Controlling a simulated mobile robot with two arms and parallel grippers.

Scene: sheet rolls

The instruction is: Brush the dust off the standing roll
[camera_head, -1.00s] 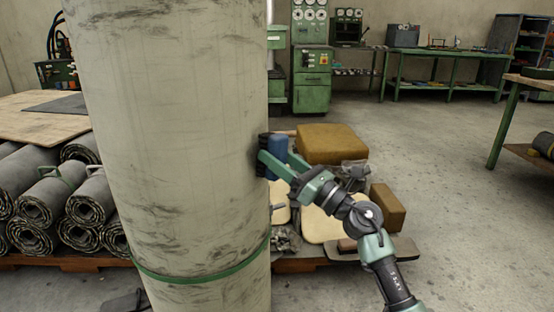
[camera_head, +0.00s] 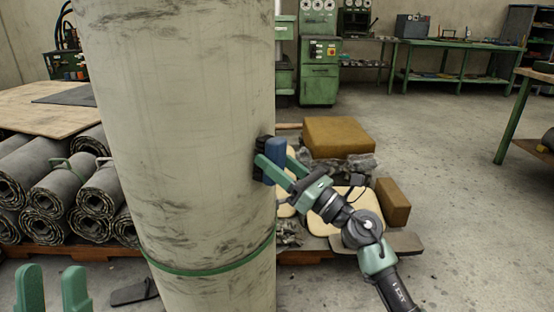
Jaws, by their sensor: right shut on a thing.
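The standing roll (camera_head: 185,130) is tall and pale, with a green band (camera_head: 215,268) around its lower part. Dark dust smudges show near its top, along its lower part above the band, and faintly below it. My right gripper (camera_head: 275,168) is shut on a brush (camera_head: 276,152) with a blue body and dark bristles. The brush is at the roll's right edge, bristles toward the roll; they seem to touch it. My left gripper (camera_head: 52,275) is at the bottom left, its two green fingers apart with nothing between them. The roll's far side is hidden.
Behind my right arm, a low pallet holds a brown block (camera_head: 338,137) and other pieces. A dark flat thing (camera_head: 134,291) lies by the roll's foot.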

